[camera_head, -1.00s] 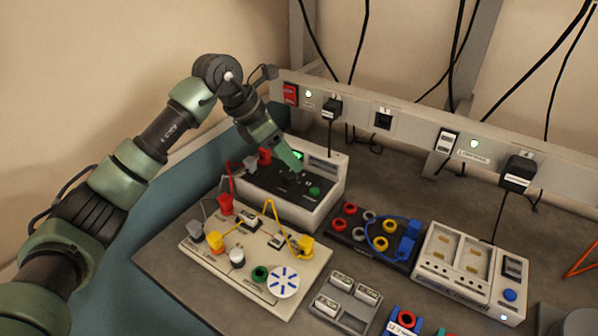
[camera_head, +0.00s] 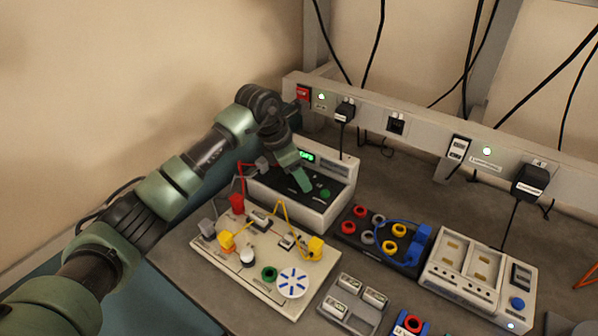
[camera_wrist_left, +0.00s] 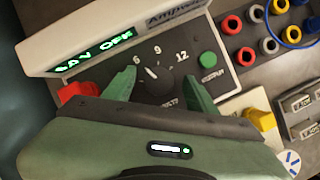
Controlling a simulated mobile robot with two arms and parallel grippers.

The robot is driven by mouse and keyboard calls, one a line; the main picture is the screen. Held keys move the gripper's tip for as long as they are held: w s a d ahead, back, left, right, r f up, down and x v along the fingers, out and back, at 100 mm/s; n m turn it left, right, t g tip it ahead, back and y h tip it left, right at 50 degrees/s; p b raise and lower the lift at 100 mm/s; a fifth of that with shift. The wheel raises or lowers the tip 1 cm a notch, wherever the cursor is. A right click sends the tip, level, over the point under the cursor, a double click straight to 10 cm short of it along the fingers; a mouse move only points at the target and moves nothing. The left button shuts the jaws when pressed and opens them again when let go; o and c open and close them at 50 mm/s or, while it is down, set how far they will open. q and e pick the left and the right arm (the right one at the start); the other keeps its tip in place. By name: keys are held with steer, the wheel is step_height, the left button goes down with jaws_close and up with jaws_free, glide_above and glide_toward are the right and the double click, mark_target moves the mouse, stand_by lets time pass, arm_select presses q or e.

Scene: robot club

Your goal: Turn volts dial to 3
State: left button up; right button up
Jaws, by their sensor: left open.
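The power supply (camera_head: 345,172) stands at the back left of the bench, with a lit green display (camera_head: 307,156). In the left wrist view its volts dial (camera_wrist_left: 157,86) is a dark round knob with a white pointer mark. The numbers 6, 9 and 12 show around it; the 3 is not visible. The pointer aims up and left, roughly between 6 and 9. The display (camera_wrist_left: 93,48) ends in "OFF". My left gripper (camera_wrist_left: 160,82) is open, its green fingers on either side of the dial; contact cannot be told. It also shows over the panel in the head view (camera_head: 306,187).
A green button (camera_wrist_left: 208,60) is close to the right finger, and a red plug (camera_wrist_left: 78,92) is left of the fingers. A wired board (camera_head: 250,285), a socket block (camera_head: 350,240) and a charger (camera_head: 470,290) stand nearby. A power strip (camera_head: 420,130) runs behind.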

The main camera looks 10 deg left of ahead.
arm_select(q)
jaws_close()
arm_select(e)
steer(key=shift+a, duration=0.35)
arm_select(q)
steer(key=shift+n, duration=0.4)
arm_select(e)
steer(key=shift+w+f, duration=0.1)
steer(key=shift+f, duration=0.1)
arm_select(q)
steer(key=n+b, duration=0.1)
steer(key=n, duration=0.1)
steer(key=n+t+y+b, duration=0.1)
steer(key=n, duration=0.1)
steer(key=shift+d+f+y+b, duration=0.1)
steer(key=shift+y+b, duration=0.2)
steer(key=shift+d+n+t+y+b, duration=0.15)
steer(key=shift+n+y+b, duration=0.35)
steer(key=shift+n, duration=0.55)
steer(key=shift+a+n+t+y+b, duration=0.15)
steer(key=shift+n+y+b, duration=0.15)
steer(key=shift+n+b, duration=0.55)
arm_select(e)
steer(key=shift+d+f, duration=0.15)
steer(key=shift+f, duration=1)
steer(key=shift+d+f, duration=0.1)
steer(key=shift+f, duration=1)
arm_select(q)
steer(key=shift+n, duration=0.3)
